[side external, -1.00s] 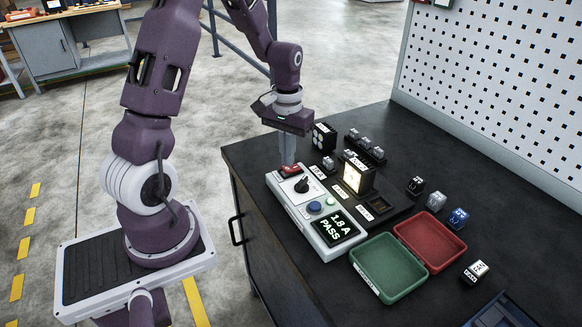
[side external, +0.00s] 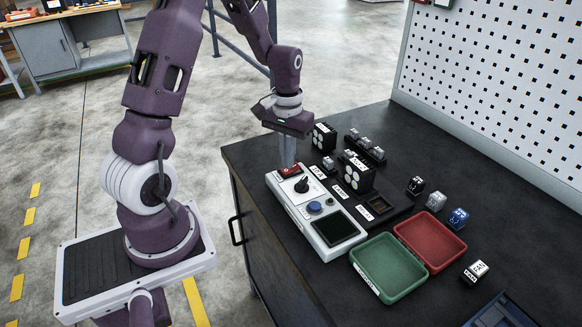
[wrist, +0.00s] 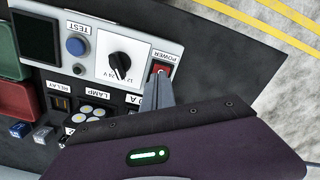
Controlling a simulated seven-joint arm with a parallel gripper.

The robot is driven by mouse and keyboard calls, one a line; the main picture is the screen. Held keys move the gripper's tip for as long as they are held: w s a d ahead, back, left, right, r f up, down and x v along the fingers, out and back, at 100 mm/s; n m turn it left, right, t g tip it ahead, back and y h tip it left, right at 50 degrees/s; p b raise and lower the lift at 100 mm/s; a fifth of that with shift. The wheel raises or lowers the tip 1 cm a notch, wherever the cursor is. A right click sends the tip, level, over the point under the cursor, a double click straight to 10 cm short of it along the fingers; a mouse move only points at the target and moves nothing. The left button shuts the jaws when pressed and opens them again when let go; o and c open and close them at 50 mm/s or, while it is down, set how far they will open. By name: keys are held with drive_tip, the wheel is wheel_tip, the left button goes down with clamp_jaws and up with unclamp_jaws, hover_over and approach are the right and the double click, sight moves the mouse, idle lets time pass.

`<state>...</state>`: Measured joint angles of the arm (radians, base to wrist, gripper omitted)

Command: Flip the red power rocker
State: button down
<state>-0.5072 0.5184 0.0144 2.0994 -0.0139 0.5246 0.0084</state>
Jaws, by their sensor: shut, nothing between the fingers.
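The red power rocker (side external: 289,171) sits at the far end of the white control panel (side external: 290,200). It also shows in the wrist view (wrist: 160,68), beside the POWER label. My gripper (side external: 287,163) is shut and empty, pointing down with its tips at the rocker. In the wrist view the closed fingers (wrist: 160,80) reach the rocker and partly cover it; whether they touch it I cannot tell. The panel's display (side external: 334,225) is dark. The lamp block (side external: 358,175) is unlit, with several pale round lenses on its face.
On the panel are a black selector knob (side external: 301,185) and a blue TEST button (side external: 314,207). A green tray (side external: 362,279) and a red tray (side external: 455,262) lie at the near end. Several small blocks stand to the right, including a blue one (side external: 458,218).

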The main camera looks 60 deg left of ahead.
wheel_tip(320, 180, up, 6)
drive_tip(key=shift+r, duration=0.15)
idle(0.3)
drive_tip(key=s+d+r+m+t, duration=0.3)
drive_tip(key=s+d+r, duration=0.2)
drive_tip(key=d+r, duration=0.5)
drive_tip(key=s+d+r+m+t, duration=0.2)
drive_tip(key=s+d, duration=0.5)
drive_tip(key=s, duration=0.5)
drive_tip(key=shift+d+r+m+t, duration=0.15)
drive_tip(key=shift+r+m+t, duration=0.15)
drive_tip(key=shift+r+m, duration=0.25)
